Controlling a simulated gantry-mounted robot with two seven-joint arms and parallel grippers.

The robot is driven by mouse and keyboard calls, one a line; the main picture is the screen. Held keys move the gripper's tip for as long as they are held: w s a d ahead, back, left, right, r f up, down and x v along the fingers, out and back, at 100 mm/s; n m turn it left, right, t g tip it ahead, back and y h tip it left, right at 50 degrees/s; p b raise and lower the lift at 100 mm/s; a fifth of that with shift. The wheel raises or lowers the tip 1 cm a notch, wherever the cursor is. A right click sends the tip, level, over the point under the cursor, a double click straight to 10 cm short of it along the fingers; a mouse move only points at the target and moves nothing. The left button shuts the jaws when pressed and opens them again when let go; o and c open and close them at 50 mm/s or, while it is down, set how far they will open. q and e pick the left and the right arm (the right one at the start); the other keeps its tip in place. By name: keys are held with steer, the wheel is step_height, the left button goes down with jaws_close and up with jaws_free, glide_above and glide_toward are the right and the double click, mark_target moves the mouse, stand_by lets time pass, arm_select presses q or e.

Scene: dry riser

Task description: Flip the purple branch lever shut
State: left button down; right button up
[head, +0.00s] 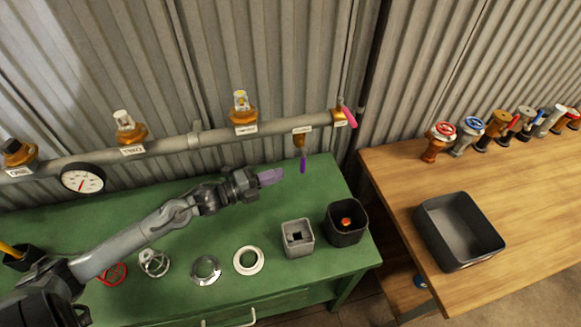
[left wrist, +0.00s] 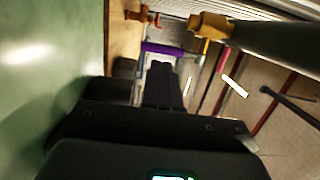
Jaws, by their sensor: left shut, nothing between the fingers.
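The purple branch lever (head: 303,162) hangs down from a small brass valve (head: 299,141) under the grey pipe. In the left wrist view the lever (left wrist: 164,49) runs across just beyond the fingertips, from left to right. My left gripper (head: 270,177) is shut and empty, pointing right, a little left of the lever's lower end. A small gap shows between them in the head view; in the left wrist view I cannot tell whether the fingers (left wrist: 162,72) touch the lever. My right gripper is not in view.
A pink lever (head: 348,117) sits at the pipe's right end. The green bench (head: 225,215) below holds rings, a grey box (head: 298,240) and a black bin (head: 346,223). A wooden table (head: 400,175) with a dark tray (head: 459,230) and several valves stands at the right.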

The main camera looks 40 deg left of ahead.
mark_target(303, 161)
arm_select(q)
steer(key=shift+p+x, duration=0.75)
steer(key=shift+x, duration=1.8)
